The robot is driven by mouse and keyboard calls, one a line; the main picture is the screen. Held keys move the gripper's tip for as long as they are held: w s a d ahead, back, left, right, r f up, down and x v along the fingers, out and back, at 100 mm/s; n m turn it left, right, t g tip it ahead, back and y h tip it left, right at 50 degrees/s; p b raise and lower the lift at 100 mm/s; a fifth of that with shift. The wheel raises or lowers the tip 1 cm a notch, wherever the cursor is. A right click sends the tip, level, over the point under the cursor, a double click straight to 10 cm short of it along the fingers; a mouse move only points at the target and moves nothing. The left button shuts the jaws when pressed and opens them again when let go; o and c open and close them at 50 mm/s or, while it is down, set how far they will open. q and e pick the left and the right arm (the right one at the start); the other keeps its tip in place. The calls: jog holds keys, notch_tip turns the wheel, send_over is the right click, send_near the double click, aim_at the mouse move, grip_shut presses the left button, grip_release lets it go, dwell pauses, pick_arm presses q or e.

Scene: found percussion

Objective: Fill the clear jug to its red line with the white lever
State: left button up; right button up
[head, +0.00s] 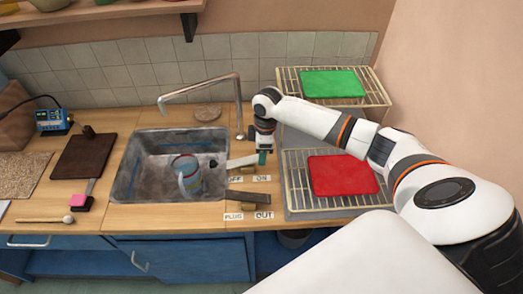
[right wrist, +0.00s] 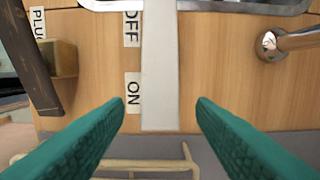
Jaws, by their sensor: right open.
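The white lever (head: 242,162) lies on the counter right of the sink, above the OFF and ON labels. In the right wrist view the lever (right wrist: 160,70) runs between my two green fingertips, with a gap on each side and its free end beside the ON label. My right gripper (right wrist: 160,104) is open around the lever's end; in the head view it (head: 263,158) points down there. My left gripper is out of view.
A metal tap (head: 237,100) arches over the sink (head: 127,178); no stream shows. A dark lever (head: 247,197) with PLUG and OUT labels lies in front of the white one. A rack with a red mat (head: 343,176) stands right; a soldering-type unit (head: 53,121) stands left.

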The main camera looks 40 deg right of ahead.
notch_tip(320, 180, up, 12)
jog(key=b, duration=0.2)
jog(key=shift+s+d+b, duration=0.25)
jog(key=shift+d+b, duration=0.15)
jog(key=shift+d, duration=0.05)
jog(key=shift+f, duration=0.1)
